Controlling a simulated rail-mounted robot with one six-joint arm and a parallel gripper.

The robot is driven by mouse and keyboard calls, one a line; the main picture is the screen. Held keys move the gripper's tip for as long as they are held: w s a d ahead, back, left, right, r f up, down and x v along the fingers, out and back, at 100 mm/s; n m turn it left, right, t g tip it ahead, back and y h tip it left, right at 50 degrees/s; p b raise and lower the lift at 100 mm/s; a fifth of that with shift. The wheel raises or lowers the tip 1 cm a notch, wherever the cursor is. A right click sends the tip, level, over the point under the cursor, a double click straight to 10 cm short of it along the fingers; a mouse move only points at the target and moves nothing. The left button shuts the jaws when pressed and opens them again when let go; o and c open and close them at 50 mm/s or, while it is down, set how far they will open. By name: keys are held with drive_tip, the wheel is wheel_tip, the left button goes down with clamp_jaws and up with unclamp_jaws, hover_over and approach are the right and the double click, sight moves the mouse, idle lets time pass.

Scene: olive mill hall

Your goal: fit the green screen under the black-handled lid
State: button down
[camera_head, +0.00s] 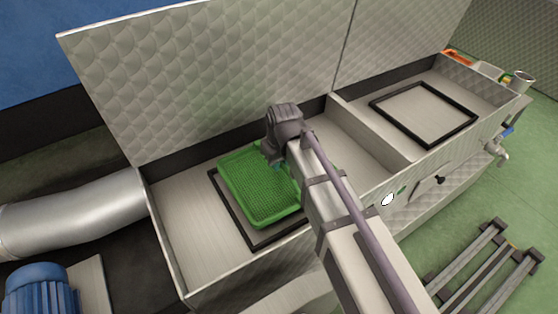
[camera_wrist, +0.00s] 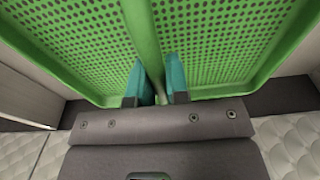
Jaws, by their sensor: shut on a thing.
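The green screen (camera_head: 255,190) is a shallow perforated tray with a raised rim, over the left compartment of the metal machine. My gripper (camera_wrist: 157,82) is shut on its middle bar; the teal fingertips sit on both sides of the bar in the wrist view. A black frame (camera_head: 229,213) shows below the screen along its left and front sides. I cannot tell whether the screen touches it. The left quilted metal lid (camera_head: 200,75) stands raised behind this compartment, and a second lid (camera_head: 395,40) stands raised on the right. I see no black handle on either lid. My arm hides the screen's right side.
The right compartment holds another black frame (camera_head: 425,112), empty of any screen. A divider (camera_head: 365,125) separates the compartments. A silver duct (camera_head: 75,215) and blue motor (camera_head: 40,290) are at left. A metal rack (camera_head: 490,265) stands on the green floor at right.

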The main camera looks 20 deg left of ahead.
drive_tip(key=shift+f+b, duration=0.4)
drive_tip(key=shift+f, duration=0.35)
drive_tip(key=shift+f+b, duration=0.7)
drive_tip(key=shift+b, duration=0.05)
